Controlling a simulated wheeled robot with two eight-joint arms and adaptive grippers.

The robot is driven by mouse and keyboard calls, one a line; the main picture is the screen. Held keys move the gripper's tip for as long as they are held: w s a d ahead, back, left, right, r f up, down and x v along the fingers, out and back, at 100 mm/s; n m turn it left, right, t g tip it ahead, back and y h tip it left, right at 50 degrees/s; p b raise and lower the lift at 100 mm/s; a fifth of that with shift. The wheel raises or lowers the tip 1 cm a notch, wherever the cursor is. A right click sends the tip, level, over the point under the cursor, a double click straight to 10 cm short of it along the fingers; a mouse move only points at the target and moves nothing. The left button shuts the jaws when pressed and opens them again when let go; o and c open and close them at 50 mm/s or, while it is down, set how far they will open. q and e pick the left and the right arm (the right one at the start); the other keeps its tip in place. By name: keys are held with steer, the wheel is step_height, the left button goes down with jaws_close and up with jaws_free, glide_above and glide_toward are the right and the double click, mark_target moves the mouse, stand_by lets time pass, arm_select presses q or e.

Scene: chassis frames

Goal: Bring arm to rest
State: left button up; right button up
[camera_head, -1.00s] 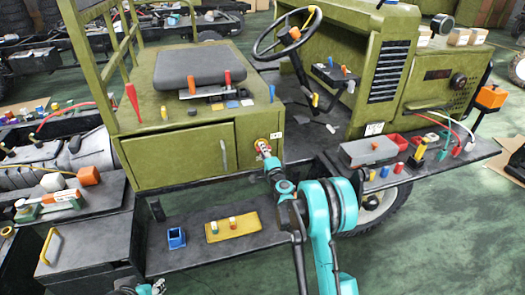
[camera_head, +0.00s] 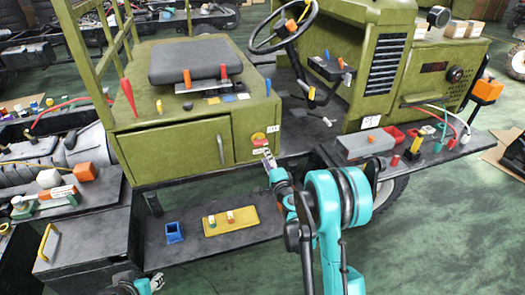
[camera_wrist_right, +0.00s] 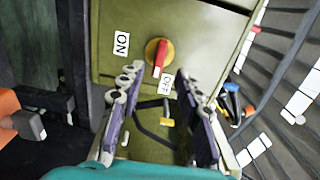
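My right gripper (camera_head: 268,158) is just below and in front of a rotary switch (camera_head: 258,140) on the green cabinet's front. In the right wrist view the switch has a red handle (camera_wrist_right: 161,58) on a yellow disc. Its long end points toward the OFF label (camera_wrist_right: 167,86); the ON label (camera_wrist_right: 121,45) is off to the side. The right gripper's fingers (camera_wrist_right: 156,92) are spread, with nothing held, and appear apart from the switch. My left gripper (camera_head: 152,284) shows only partly at the bottom edge; its opening is unclear.
Below the cabinet, a dark shelf holds a yellow tray (camera_head: 240,226) with small pieces and a blue holder (camera_head: 174,232). A grey box (camera_head: 366,145) and red bins stand on the right ledge. A steering wheel (camera_head: 283,25) is above. Green floor is open at lower right.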

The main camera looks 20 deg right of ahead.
steer(key=shift+s, duration=1.15)
steer(key=s+a+r+n+g+y, duration=0.45)
steer(key=s+a+r+n, duration=0.45)
steer(key=s+a+n, duration=0.4)
steer(key=s+d+f+n+g+h, duration=0.1)
steer(key=s+d+f+g, duration=0.1)
steer(key=s, duration=0.5)
steer(key=s+d+f+n+g+h, duration=0.2)
steer(key=s+d, duration=0.1)
steer(key=s, duration=0.5)
steer(key=s+d+f+n+g+h, duration=0.1)
steer(key=s+d+f+g+h, duration=0.1)
steer(key=s, duration=0.6)
steer(key=shift+d, duration=0.15)
